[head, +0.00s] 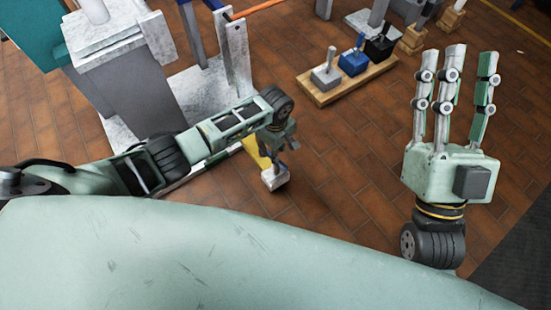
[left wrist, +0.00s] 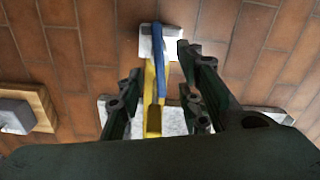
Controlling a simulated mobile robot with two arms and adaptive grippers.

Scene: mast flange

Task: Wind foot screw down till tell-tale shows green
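My left gripper (head: 280,132) points down over a yellow bar (head: 256,153) with a grey block (head: 274,178) at its end, near the floor. In the left wrist view the yellow bar (left wrist: 152,95) and a blue bar (left wrist: 160,52) run to the pale block (left wrist: 160,42). My left fingers (left wrist: 160,85) stand spread apart on both sides of the bars, apparently without gripping. I cannot clearly make out the foot screw or tell-tale; no green indicator shows. My right gripper (head: 455,68) is open and empty, fingers upward, at the right.
A grey pedestal (head: 118,80) and a pale metal plate (head: 203,92) stand at upper left. A wooden board (head: 345,80) carries several blocks with handles, including a blue one (head: 353,62). Brown tiled floor (head: 340,170) is clear between the arms. A dark mat (head: 520,262) lies at lower right.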

